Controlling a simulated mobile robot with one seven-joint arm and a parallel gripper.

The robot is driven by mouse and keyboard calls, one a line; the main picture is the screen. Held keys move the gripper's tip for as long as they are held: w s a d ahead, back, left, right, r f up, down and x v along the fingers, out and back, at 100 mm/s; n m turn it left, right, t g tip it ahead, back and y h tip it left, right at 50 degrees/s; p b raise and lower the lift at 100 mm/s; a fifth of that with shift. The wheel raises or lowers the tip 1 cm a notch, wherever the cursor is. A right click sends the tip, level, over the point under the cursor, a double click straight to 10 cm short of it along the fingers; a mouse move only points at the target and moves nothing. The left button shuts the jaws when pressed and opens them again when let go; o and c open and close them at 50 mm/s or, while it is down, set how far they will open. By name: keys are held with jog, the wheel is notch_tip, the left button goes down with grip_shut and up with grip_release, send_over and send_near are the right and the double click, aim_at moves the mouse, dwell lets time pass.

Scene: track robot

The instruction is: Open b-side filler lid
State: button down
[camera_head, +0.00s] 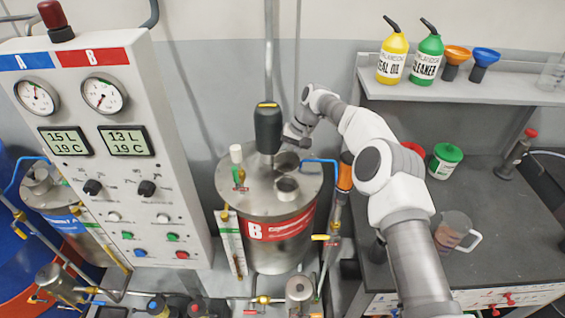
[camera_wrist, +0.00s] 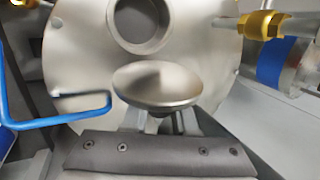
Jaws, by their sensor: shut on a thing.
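The B tank (camera_head: 278,240) is a steel cylinder with a red B label. On its top is an open round filler neck (camera_head: 287,188), which also shows at the top of the wrist view (camera_wrist: 142,22). The filler lid (camera_head: 287,160) is a round metal disc beside the neck, on the side toward the wall. In the wrist view the lid (camera_wrist: 158,85) is large, off the opening and in front of my fingers. My gripper (camera_wrist: 165,123) is shut on the lid from beneath its disc; the exact grip is partly hidden.
A dark motor (camera_head: 268,128) stands on the tank top, close to my gripper. A blue pipe (camera_head: 322,162) runs right of the lid. The control panel (camera_head: 105,140) is at left; the bench (camera_head: 500,215) at right holds a measuring jug (camera_head: 455,232).

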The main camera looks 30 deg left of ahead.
jog(key=c, duration=0.7)
grip_release()
jog(key=p+v, duration=0.1)
jog(key=v, duration=1.1)
